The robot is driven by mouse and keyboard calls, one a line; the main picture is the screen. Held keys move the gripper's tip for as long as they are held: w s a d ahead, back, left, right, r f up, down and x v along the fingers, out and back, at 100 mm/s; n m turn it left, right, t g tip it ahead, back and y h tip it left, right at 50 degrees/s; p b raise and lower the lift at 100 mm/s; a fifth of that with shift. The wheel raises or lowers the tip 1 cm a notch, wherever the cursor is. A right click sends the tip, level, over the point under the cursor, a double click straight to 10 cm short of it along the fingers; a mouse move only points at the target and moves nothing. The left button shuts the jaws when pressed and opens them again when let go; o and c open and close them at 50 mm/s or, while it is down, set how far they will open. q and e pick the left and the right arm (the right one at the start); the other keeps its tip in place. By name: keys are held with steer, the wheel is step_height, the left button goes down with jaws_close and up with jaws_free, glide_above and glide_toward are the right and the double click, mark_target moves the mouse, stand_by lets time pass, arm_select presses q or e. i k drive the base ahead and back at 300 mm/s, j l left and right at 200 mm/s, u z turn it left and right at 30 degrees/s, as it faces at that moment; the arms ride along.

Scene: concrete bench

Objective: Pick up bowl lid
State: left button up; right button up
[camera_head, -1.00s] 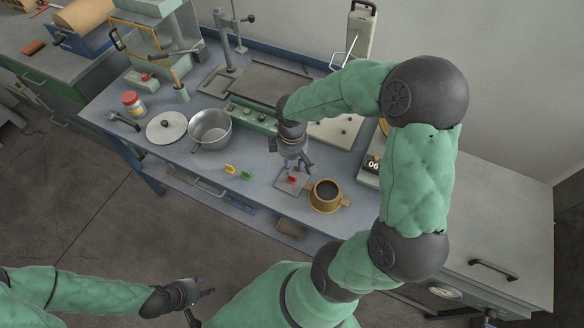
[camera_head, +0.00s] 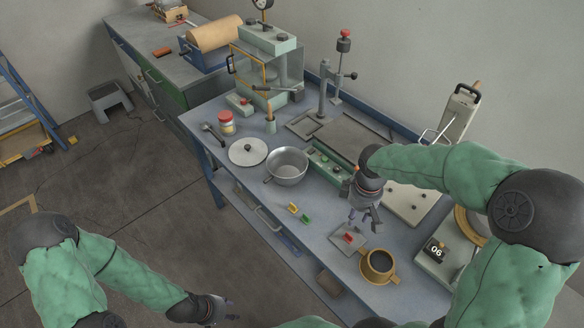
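The bowl lid (camera_head: 248,153) is a round, pale disc with a dark knob at its middle. It lies flat on the blue bench, just left of a metal bowl (camera_head: 287,165) with a handle. My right gripper (camera_head: 361,222) hangs over the bench at the right, well away from the lid, above a small plate with a red piece. Its fingers look apart with nothing between them. My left gripper (camera_head: 226,312) is low at the bottom edge, in front of the bench and far from the lid. Its fingers are small and partly cut off.
A red-lidded jar (camera_head: 226,123) stands behind the lid. A brown cup (camera_head: 379,266) stands near the front right edge. Yellow and green clips (camera_head: 306,219) lie near the front edge. A green control box (camera_head: 331,168) is right of the bowl.

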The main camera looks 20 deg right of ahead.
mark_target(246, 152)
steer(key=i+j+z, duration=0.3)
steer(key=i+j, duration=0.45)
steer(key=i+j+z, duration=0.3)
steer(key=i+j, duration=0.5)
steer(key=j, duration=0.1)
